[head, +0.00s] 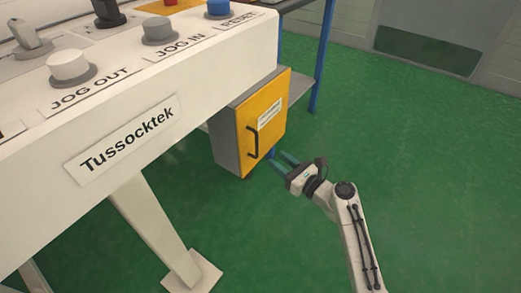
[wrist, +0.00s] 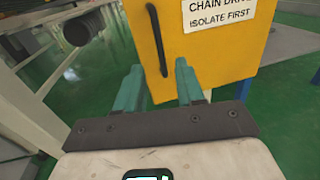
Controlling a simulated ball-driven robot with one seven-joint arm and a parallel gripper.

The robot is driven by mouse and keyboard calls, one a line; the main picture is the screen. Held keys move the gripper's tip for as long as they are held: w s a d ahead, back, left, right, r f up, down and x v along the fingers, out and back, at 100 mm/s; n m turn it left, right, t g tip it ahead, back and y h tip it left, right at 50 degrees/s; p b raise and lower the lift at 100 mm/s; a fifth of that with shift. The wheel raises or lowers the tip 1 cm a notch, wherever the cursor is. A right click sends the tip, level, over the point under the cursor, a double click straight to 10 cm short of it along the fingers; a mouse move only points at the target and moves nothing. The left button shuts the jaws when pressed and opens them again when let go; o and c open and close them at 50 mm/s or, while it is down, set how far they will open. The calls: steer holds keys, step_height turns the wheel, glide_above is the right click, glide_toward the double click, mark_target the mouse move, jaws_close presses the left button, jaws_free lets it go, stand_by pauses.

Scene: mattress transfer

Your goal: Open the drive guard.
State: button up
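The drive guard (head: 262,118) is a yellow door on a grey box under the control panel. It looks shut, and it also shows in the wrist view (wrist: 210,60). Its black handle (head: 253,142) is a vertical bar near the door's left edge, seen in the wrist view (wrist: 157,40) too. My gripper (head: 283,161) is open, with teal fingers, near the lower part of the door. In the wrist view the gripper (wrist: 160,80) has its fingers spread on either side of the line of the handle's lower end. Nothing is between them. I cannot tell whether they touch the door.
A white control panel (head: 125,85) with push buttons overhangs at the left, on a white leg (head: 155,220). A blue table leg (head: 322,60) stands behind the guard. Green floor (head: 430,170) is clear to the right.

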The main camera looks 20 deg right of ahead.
steer(key=b+x, duration=0.3)
steer(key=x, duration=0.6)
jaws_close()
stand_by(0.5)
